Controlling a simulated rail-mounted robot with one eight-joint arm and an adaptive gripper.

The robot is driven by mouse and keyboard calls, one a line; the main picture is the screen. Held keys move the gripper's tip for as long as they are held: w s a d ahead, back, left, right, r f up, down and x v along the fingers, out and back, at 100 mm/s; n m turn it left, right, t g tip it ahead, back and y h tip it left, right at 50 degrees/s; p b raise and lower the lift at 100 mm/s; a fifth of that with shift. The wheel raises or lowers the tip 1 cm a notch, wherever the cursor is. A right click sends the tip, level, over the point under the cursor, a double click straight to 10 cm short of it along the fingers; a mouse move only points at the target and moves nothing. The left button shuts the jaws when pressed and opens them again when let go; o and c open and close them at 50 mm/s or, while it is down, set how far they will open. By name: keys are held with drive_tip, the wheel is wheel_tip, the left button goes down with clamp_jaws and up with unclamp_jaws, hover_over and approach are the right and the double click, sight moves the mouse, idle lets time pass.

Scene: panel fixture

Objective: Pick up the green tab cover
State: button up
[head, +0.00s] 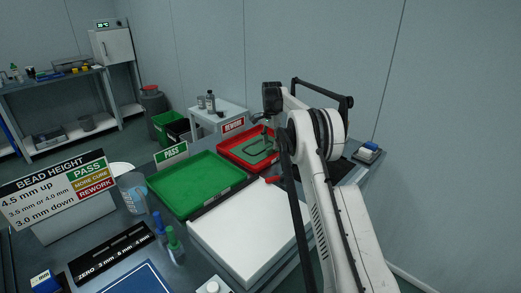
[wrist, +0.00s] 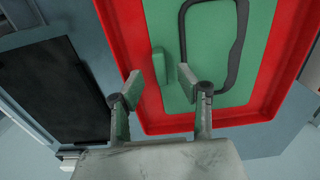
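A small upright green piece, which looks like the green tab cover (wrist: 159,66), stands on the green panel (wrist: 212,20) in the wrist view. It is nearly the same green as the panel. The panel lies in the red tray (wrist: 120,45), with a dark looped bead on it. My gripper (wrist: 160,83) is open, with its two fingers spread apart. In the picture the green piece shows between and just beyond the fingertips. No contact is visible, and I cannot tell the height gap. In the head view, the tab cover cannot be made out.
The red tray (head: 235,158) sits by the REWORK sign (head: 233,125). A green tray (head: 195,183) lies to its left, and a white block (head: 240,235) stands in front. A dark flat panel (wrist: 50,85) is left of the red tray in the wrist view.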

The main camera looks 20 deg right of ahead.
sight(270, 148)
wheel_tip(270, 148, down, 3)
drive_tip(key=shift+f, duration=0.2)
clamp_jaws()
